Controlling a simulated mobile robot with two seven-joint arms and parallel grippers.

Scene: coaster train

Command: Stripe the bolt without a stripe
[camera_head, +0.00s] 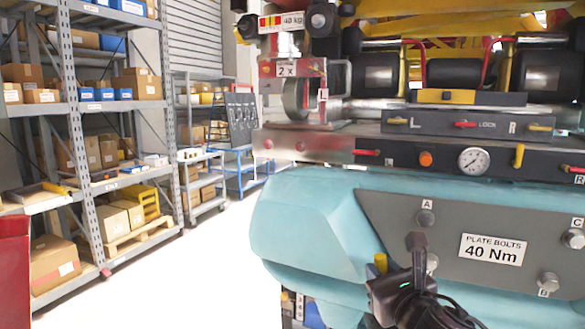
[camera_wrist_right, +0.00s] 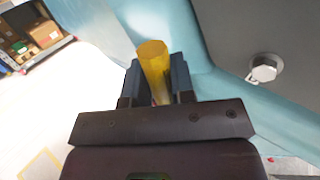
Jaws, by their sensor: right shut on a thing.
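My right gripper (camera_head: 388,282) is shut on a yellow marker (camera_head: 381,262), in front of the teal body of the vehicle. In the right wrist view the yellow marker (camera_wrist_right: 154,58) stands between the two dark fingers. A grey plate (camera_head: 390,205) bears several bolts: bolt A (camera_head: 425,217), bolt B (camera_head: 547,283), bolt C (camera_head: 573,238) and another (camera_head: 432,262) partly behind my gripper. The wrist view shows one hex bolt (camera_wrist_right: 264,70) right of the marker, apart from it. I cannot tell which bolts have a stripe. My left gripper is out of view.
The plate carries a "PLATE BOLTS 40 Nm" label (camera_head: 494,249). Above are a panel with levers and a gauge (camera_head: 473,161). Shelves with boxes (camera_head: 73,110) stand at the left. The floor (camera_head: 190,270) between is clear.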

